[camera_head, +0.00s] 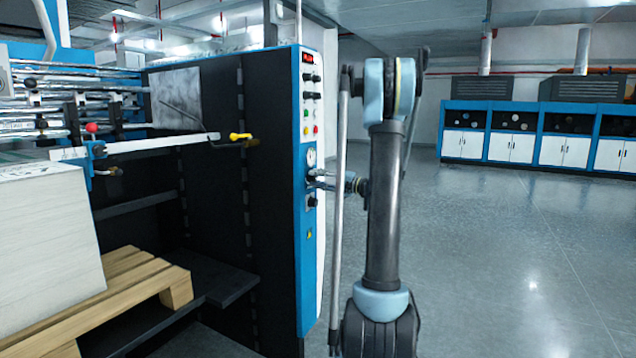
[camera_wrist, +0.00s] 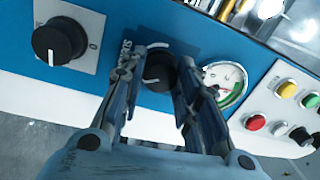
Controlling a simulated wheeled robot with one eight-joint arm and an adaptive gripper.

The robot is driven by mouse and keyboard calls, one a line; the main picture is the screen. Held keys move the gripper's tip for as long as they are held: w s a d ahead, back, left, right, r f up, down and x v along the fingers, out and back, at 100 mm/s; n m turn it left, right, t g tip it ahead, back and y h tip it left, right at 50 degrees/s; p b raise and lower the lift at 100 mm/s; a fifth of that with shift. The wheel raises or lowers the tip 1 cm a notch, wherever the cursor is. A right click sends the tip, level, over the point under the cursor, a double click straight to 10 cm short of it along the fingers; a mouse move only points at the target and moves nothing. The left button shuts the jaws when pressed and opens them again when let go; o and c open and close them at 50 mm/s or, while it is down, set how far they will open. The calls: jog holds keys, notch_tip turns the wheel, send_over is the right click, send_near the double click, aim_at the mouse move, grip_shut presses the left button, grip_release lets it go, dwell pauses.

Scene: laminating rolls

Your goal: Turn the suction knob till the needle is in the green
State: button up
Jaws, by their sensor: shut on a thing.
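The black suction knob (camera_wrist: 158,76) sits on the blue panel in the wrist view, beside a partly covered white label. My gripper (camera_wrist: 162,62) is shut on this knob, one finger on each side. In the head view my gripper (camera_head: 318,180) reaches the panel's face from the right and hides most of the knob. The round gauge (camera_wrist: 226,82) is just right of the knob in the wrist view. It has a white face and a green band on its right side. My right finger covers its left edge, and the needle's position is unclear. The gauge (camera_head: 311,157) is small in the head view.
A larger black knob (camera_wrist: 60,42) is to the left in the wrist view. Coloured buttons (camera_wrist: 288,89) are to the right of the gauge. A yellow-handled lever (camera_head: 240,137) and a pallet (camera_head: 120,290) are left of the panel. Open floor (camera_head: 500,260) lies to the right.

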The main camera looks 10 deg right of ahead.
jog(key=shift+f+m, duration=0.1)
jog(key=shift+m, duration=0.5)
jog(key=o, duration=1.1)
jog(key=shift+d, duration=0.1)
jog(key=v, duration=1.1)
jog(key=shift+s+d+f, duration=0.15)
jog(key=shift+s+d, duration=0.15)
jog(key=shift+a, duration=0.1)
